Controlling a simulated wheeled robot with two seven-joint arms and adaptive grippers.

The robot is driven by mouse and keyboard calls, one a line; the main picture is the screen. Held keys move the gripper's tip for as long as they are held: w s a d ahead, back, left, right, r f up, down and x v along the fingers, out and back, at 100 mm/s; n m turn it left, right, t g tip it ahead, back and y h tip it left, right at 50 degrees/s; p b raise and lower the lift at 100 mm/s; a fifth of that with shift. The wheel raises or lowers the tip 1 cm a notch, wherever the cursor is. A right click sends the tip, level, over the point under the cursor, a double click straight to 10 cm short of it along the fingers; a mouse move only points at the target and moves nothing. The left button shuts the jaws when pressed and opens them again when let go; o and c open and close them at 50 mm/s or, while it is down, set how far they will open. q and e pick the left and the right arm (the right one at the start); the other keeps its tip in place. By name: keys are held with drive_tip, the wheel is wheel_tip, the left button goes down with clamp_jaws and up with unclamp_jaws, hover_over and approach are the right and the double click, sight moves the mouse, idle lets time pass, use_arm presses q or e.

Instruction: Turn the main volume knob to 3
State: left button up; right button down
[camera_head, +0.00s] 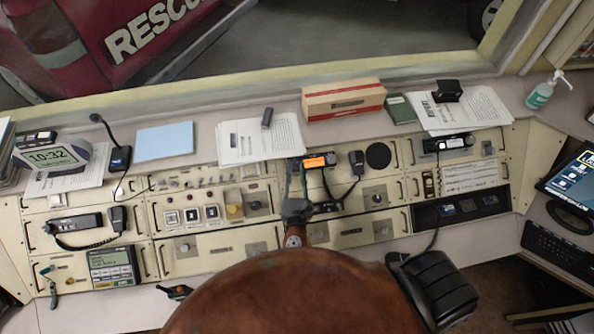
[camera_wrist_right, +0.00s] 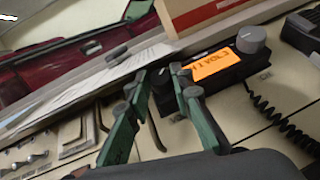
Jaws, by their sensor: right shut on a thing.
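The radio (camera_head: 318,161) with an orange display stands at the back of the console, right of centre. In the right wrist view its display (camera_wrist_right: 212,64) shows text with "VOL" and a last digit that looks like 3. A large grey knob (camera_wrist_right: 251,40) is at the display's right, clear of my fingers. My right gripper (camera_head: 296,165) reaches up to the radio's left end. In the wrist view its green fingers (camera_wrist_right: 158,74) are on either side of a small dark knob (camera_wrist_right: 161,79), shut on it. The knob's mark is not readable. My left gripper is not in view.
A handset (camera_head: 356,161) with a coiled cord hangs right of the radio. Papers (camera_head: 258,140) lie behind and left, and a cardboard box (camera_head: 343,100) stands behind. A brown chair (camera_head: 300,295) blocks the front.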

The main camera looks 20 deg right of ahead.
drive_tip(key=shift+m+g+h, duration=0.4)
drive_tip(key=shift+m+h, duration=0.1)
drive_tip(key=shift+m, duration=0.1)
drive_tip(key=c, duration=1.7)
unclamp_jaws()
drive_tip(key=shift+v, duration=6)
drive_tip(key=shift+r, duration=0.1)
